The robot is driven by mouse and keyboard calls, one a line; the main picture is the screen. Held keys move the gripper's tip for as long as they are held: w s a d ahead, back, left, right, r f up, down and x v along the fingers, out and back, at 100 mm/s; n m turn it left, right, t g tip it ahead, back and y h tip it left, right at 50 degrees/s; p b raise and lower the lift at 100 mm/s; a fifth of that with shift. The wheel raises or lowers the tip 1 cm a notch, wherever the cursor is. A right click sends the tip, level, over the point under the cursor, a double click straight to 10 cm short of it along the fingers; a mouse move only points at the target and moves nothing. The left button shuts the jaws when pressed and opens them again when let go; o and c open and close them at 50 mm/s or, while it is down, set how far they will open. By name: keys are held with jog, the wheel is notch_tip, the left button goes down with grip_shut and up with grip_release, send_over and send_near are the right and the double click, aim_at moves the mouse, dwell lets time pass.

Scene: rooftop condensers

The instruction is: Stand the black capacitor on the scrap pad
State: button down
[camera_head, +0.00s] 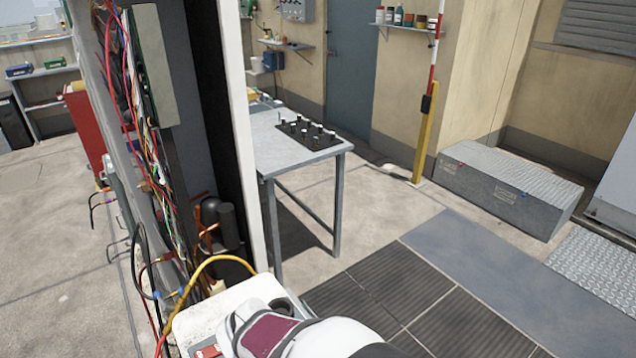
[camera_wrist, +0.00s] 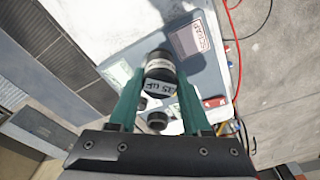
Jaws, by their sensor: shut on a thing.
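In the wrist view the black capacitor (camera_wrist: 160,69) is a short dark cylinder with a pale printed label band. My gripper (camera_wrist: 160,84) has its two green fingers shut on its sides. In the head view my own arm hides the gripper and capacitor.
Another dark round part (camera_wrist: 157,121) shows between the fingers near the palm. A red item (camera_wrist: 213,102) lies to the right. An open cabinet with loose wires (camera_head: 125,100) stands left in the head view. A grey table (camera_head: 265,150) with several small parts stands beyond.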

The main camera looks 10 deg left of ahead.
jog(key=shift+s+a+f, duration=0.35)
jog(key=shift+a+f, duration=0.55)
jog(key=shift+f, duration=0.35)
jog(key=shift+s+a+f, duration=0.3)
jog(key=shift+a+f, duration=0.6)
jog(key=shift+f, duration=0.35)
jog(key=shift+s+a+f, duration=0.35)
jog(key=shift+a+f, duration=0.55)
jog(key=shift+f, duration=0.35)
jog(key=shift+f, duration=0.1)
jog(key=shift+c, duration=1.8)
grip_release()
